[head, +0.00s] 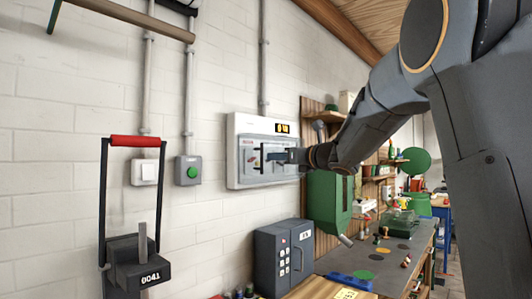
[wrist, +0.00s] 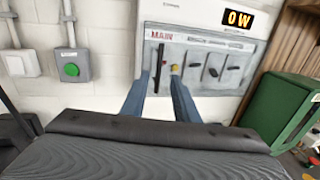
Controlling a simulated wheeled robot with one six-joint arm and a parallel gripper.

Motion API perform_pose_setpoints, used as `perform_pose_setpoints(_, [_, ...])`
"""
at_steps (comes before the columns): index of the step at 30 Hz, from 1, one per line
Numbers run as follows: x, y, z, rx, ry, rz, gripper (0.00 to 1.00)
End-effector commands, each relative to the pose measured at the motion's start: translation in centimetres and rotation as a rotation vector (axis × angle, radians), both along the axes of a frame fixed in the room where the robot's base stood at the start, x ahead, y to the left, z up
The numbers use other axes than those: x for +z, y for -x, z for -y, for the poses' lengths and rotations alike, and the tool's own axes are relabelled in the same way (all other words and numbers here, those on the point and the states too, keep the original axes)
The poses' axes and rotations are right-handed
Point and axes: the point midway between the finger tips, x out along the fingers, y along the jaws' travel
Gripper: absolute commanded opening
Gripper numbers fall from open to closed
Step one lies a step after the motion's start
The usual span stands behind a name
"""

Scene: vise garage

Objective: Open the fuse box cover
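The fuse box (head: 234,125) is a white box on the wall, with a lit display at its upper right; it also fills the upper part of the wrist view (wrist: 190,12). Its grey, see-through-looking cover (head: 282,143) appears shut over a row of switches and a red MAIN label. A black upright handle (wrist: 159,62) is on the cover's left part. My gripper (head: 270,156) is in front of the cover. In the wrist view its two blue fingers (wrist: 159,80) are apart, with the handle between them; I see no firm contact.
A grey box with a green button (head: 188,172) and a white switch (head: 144,172) are on the wall to the left. A red-handled lever (head: 134,141) stands further left. A dark keypad box (head: 284,258) and a green cabinet (head: 328,203) are below and right.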

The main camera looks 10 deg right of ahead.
Motion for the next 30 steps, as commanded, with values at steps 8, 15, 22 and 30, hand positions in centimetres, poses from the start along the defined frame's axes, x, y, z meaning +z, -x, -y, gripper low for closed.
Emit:
perform_pose_setpoints(8, [0.4,-2.6,-1.4,0.014,0.027,0.015,0.28])
perform_pose_setpoints(15, [0.4,-5.6,-2.7,0.013,0.025,0.014,0.28])
perform_pose_setpoints(22, [0.3,-6.9,-3.4,0.013,0.025,0.014,0.28])
perform_pose_setpoints(30, [0.3,-7.0,-3.4,0.011,0.024,0.014,0.28])
